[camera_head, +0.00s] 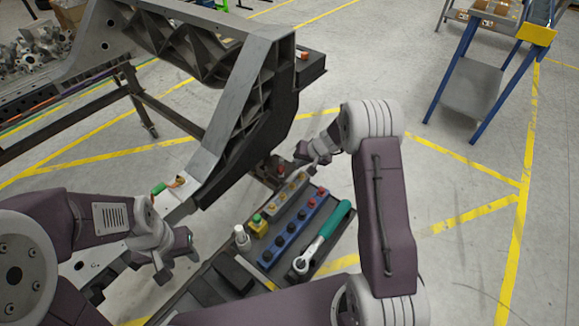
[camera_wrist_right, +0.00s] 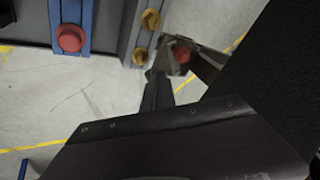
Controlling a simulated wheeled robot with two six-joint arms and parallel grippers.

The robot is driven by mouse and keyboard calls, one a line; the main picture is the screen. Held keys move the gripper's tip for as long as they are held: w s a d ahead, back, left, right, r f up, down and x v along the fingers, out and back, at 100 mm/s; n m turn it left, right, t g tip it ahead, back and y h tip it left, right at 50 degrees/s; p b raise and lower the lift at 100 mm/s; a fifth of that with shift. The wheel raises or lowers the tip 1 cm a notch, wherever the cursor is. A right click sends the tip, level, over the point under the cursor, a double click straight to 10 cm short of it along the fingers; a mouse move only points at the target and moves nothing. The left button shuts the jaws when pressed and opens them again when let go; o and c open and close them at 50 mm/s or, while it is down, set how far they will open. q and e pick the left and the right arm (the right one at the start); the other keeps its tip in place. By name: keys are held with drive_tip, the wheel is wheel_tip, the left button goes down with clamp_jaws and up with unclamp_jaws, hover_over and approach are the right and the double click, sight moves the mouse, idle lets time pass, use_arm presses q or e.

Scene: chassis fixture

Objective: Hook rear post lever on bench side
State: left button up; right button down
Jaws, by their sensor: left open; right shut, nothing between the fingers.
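A small red-tipped part (camera_head: 281,171), possibly the post lever, sits low beside the dark post of the chassis fixture (camera_head: 245,115). In the right wrist view the red tip (camera_wrist_right: 182,56) shows beside dark metal, which partly hides it. My right gripper (camera_head: 302,156) is shut and empty, close to this red tip; I cannot tell whether they touch. Its narrow fingers also show in the right wrist view (camera_wrist_right: 157,78). A green-handled lever (camera_head: 158,189) stands on the fixture's near beam at the left. My left gripper (camera_head: 190,245) is open and empty, between that beam and the bench tray.
A blue-legged stand (camera_head: 470,85) is at the back right. The right floor is clear.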

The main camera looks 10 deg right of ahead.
drive_tip(key=shift+x, duration=1.1)
drive_tip(key=shift+w+a+f+p, duration=0.15)
drive_tip(key=shift+w+a, duration=0.1)
drive_tip(key=shift+a, duration=0.35)
drive_tip(key=shift+w+a+f+p, duration=0.1)
drive_tip(key=shift+w+a+p, duration=0.1)
drive_tip(key=shift+a, duration=0.35)
drive_tip(key=shift+w+a+f, duration=0.2)
drive_tip(key=shift+a+f, duration=0.05)
drive_tip(key=shift+a, duration=0.25)
drive_tip(key=shift+a, duration=0.1)
drive_tip(key=shift+a+m, duration=0.25)
drive_tip(key=shift+m, duration=0.15)
